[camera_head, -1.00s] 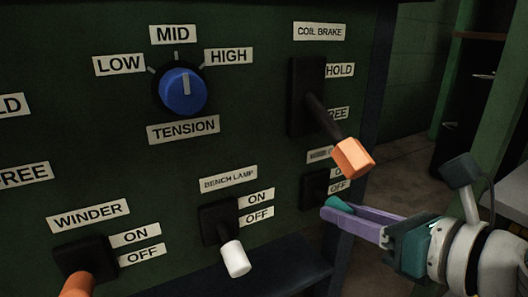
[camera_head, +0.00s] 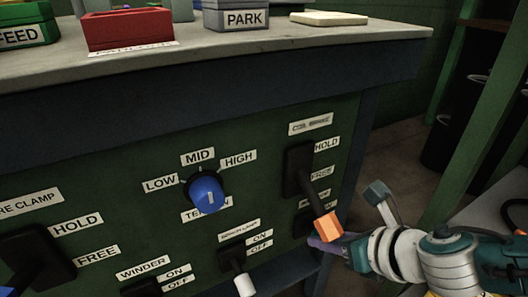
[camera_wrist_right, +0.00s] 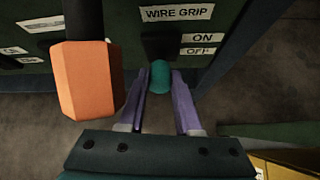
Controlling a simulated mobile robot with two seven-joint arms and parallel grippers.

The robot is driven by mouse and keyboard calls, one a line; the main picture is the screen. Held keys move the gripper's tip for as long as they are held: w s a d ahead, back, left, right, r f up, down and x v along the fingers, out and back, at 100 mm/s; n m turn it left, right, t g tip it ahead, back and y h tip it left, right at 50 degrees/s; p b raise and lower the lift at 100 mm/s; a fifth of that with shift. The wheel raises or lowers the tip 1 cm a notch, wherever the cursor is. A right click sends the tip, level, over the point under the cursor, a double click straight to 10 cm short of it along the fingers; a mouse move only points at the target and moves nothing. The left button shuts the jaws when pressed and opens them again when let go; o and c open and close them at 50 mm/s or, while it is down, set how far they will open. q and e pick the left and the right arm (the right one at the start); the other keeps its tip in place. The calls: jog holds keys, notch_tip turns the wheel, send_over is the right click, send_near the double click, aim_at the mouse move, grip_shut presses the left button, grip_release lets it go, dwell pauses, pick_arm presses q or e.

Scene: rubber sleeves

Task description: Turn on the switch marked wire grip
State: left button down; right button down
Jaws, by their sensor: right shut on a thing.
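The wire grip switch has a black base (camera_wrist_right: 160,46) below its WIRE GRIP label (camera_wrist_right: 178,13), beside the ON and OFF tags. Its teal tip (camera_wrist_right: 160,77) sticks out toward the wrist camera. In the head view my right gripper (camera_head: 322,243) is at the panel's lower right, below the coil brake handle. There the tip is hidden, and I cannot tell the lever's exact tilt.
The orange coil brake handle (camera_head: 327,226) hangs close above my right gripper and just left of it in the wrist view (camera_wrist_right: 88,80). The white bench lamp lever (camera_head: 244,285) and blue tension knob (camera_head: 207,194) are further left. A green post (camera_head: 475,130) stands right.

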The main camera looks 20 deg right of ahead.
dwell(0.3)
jog(key=c, duration=0.6)
grip_release()
jog(key=p+v, duration=0.5)
jog(key=v, duration=0.4)
jog(key=shift+s+r, duration=0.3)
